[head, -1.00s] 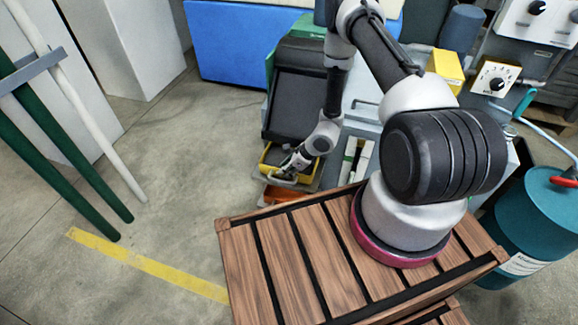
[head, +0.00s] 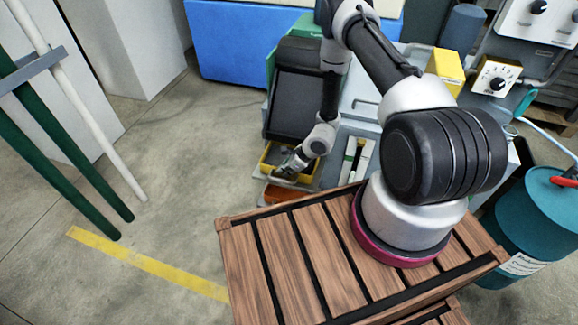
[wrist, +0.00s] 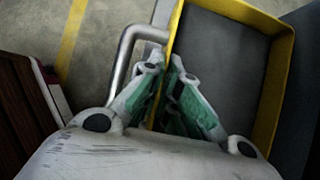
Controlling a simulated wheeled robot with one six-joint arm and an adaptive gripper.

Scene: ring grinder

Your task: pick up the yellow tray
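The yellow tray (head: 265,158) is at the middle of the head view, on the near end of the grey machine, partly hidden by my arm. In the wrist view the tray (wrist: 276,80) has yellow walls and a dark grey floor. My gripper (head: 285,173) is at its near left part. In the wrist view my gripper (wrist: 165,65) has one green-padded finger on each side of the tray's left wall. The fingertips are close together on that wall.
A bent metal handle (wrist: 125,55) runs close beside the left finger. A wooden slatted crate (head: 285,265) stands in front, and an orange-brown block (head: 285,195) sits below the tray. A teal drum (head: 540,225) is at right.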

